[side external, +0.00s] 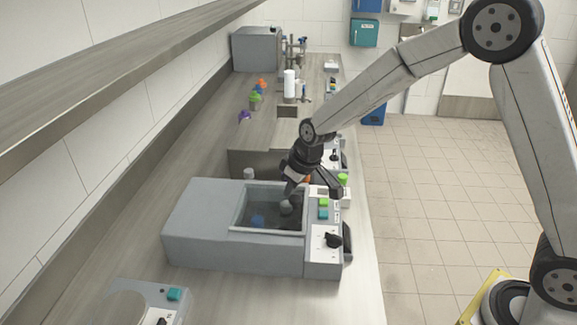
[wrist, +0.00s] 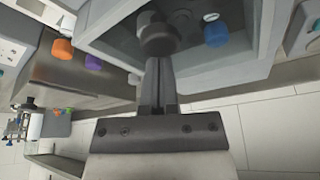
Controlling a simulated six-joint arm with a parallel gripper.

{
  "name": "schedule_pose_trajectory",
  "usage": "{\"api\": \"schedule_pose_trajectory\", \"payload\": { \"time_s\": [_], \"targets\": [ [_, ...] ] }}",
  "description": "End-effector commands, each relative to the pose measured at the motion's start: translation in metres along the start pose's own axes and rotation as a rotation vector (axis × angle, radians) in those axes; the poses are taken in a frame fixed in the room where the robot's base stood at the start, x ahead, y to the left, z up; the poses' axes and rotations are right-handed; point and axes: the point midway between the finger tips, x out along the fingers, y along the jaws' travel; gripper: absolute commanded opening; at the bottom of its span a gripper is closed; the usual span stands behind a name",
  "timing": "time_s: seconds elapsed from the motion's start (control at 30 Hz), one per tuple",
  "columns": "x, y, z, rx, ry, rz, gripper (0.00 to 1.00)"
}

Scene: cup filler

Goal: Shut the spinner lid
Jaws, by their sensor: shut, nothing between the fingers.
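The spinner appears to be the grey box-shaped machine (side external: 230,250) on the bench, with a framed rectangular opening on top. A blue-capped item (side external: 258,221) and a grey round knob (side external: 286,208) show within the frame; I cannot tell the lid's position from these views. My gripper (side external: 289,188) is shut and empty, pointing down over the far right part of the opening, close to the knob. In the wrist view my gripper's fingers (wrist: 160,75) reach toward the dark knob (wrist: 157,36), hiding part of it; contact is unclear. The blue cap (wrist: 215,33) lies to its right.
The machine's front panel (side external: 325,240) has green and teal buttons and a black dial. Another device (side external: 145,300) stands at the lower left. Colored items (side external: 256,95) and a white cylinder (side external: 289,84) stand farther back. A shelf (side external: 110,75) overhangs the bench on the left.

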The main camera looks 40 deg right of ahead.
Motion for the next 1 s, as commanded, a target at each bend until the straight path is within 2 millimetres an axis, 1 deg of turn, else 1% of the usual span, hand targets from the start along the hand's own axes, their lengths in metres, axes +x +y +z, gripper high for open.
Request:
{"api": "schedule_pose_trajectory", "payload": {
  "time_s": [0.37,0.57,0.77,1.0],
  "targets": [
    [0.000,0.000,0.000,0.000,0.000,0.000,0.00],
    [0.001,0.000,-0.003,0.000,0.000,0.000,0.00],
    [0.003,0.000,-0.014,0.000,0.001,0.001,0.00],
    [0.006,0.000,-0.033,0.000,0.001,0.000,0.00]
  ]
}}
